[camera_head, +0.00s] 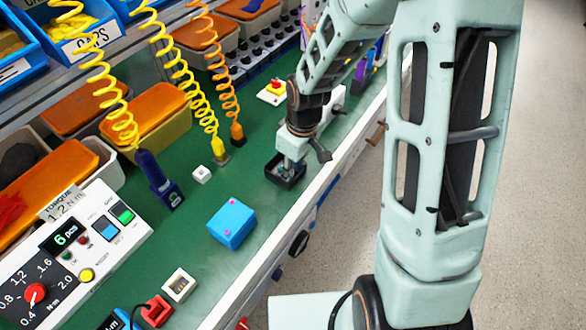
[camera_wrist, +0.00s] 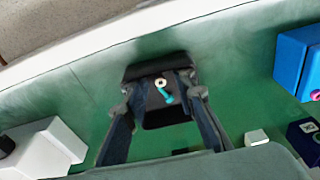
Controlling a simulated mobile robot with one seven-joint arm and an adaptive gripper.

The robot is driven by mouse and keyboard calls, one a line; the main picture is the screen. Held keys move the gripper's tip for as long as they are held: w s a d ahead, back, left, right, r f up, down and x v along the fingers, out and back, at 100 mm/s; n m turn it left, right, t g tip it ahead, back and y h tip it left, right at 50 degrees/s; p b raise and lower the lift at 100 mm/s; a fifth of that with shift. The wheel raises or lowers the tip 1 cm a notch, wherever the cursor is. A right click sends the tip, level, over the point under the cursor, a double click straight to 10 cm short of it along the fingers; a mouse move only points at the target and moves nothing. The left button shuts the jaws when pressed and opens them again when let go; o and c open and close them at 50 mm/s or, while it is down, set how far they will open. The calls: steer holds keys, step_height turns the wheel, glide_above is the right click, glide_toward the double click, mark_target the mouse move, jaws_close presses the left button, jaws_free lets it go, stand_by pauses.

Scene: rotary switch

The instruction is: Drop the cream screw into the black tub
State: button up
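The black tub (camera_head: 272,171) stands on the green bench near its front edge; it also shows in the wrist view (camera_wrist: 152,68). My gripper (camera_head: 291,160) is directly over the tub, pointing down. In the wrist view my gripper (camera_wrist: 160,92) has its two fingers wide apart, one at each side of the tub's opening. A small round cream piece, seemingly the cream screw (camera_wrist: 160,82), shows between the fingers against the dark tub, touching neither finger. A teal piece (camera_wrist: 167,97) lies right by it. I cannot tell whether they are joined, or their exact height.
A blue box (camera_head: 231,224), a small white block (camera_head: 201,174) and a dark blue tool (camera_head: 157,178) on a yellow coil stand left of the tub. A torque console (camera_head: 75,250) is at lower left. The white bench edge runs just right of the tub.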

steer(key=shift+r, duration=0.1)
step_height(320, 180, up, 12)
steer(key=d+p, duration=0.1)
steer(key=shift+s+p, duration=0.4)
steer(key=shift+s, duration=0.05)
steer(key=shift+w+d, duration=0.1)
stand_by(0.4)
